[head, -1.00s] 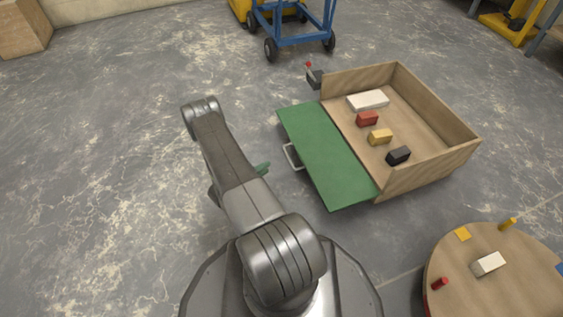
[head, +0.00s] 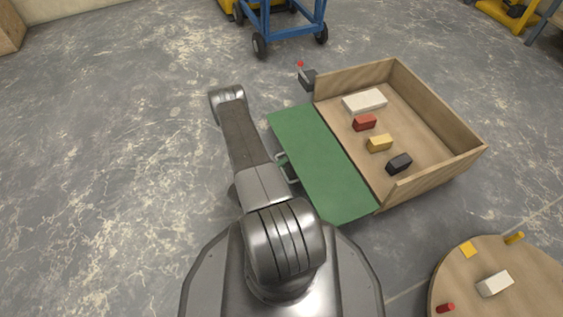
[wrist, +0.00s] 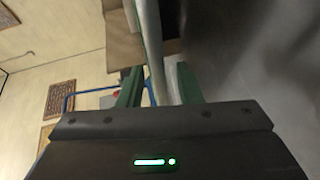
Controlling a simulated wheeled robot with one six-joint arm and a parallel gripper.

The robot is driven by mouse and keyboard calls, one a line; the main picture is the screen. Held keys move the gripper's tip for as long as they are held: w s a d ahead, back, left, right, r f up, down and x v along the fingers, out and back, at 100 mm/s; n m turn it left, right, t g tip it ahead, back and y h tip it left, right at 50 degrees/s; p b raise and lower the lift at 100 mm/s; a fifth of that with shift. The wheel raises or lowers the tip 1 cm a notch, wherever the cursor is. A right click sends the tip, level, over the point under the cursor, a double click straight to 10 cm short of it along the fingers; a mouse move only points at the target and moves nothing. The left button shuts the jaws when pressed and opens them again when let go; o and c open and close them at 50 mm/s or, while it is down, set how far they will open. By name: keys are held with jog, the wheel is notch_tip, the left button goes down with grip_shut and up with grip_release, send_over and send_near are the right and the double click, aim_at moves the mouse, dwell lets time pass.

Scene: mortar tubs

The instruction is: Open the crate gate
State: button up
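The green crate gate (head: 315,165) is folded down and lies out flat from the open left side of the wooden crate (head: 435,175). Its pale metal handle (head: 290,172) is on the gate's outer left edge, close to my arm. My gripper is hidden under my arm in the head view. In the wrist view my gripper (wrist: 158,88) has its green fingers apart, with a light grey bar between them or just beyond; I cannot tell if they touch it. A dark latch block (head: 307,79) with a red-tipped lever stands at the crate's far left corner.
The crate holds a white block (head: 365,101), a red block (head: 364,123), a yellow block (head: 380,143) and a black block (head: 399,163). A round wooden table (head: 470,285) is at lower right. A blue cart (head: 285,25) stands behind.

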grip_shut()
jog(key=shift+m+g+y, duration=0.3)
jog(key=shift+g+y, duration=0.3)
jog(key=shift+y, duration=0.2)
jog(key=r+p, duration=0.4)
jog(key=shift+w+d+r+p, duration=0.1)
jog(key=shift+d+r+p, duration=0.15)
jog(key=shift+r+p, duration=0.1)
grip_release()
jog(key=shift+a, duration=0.1)
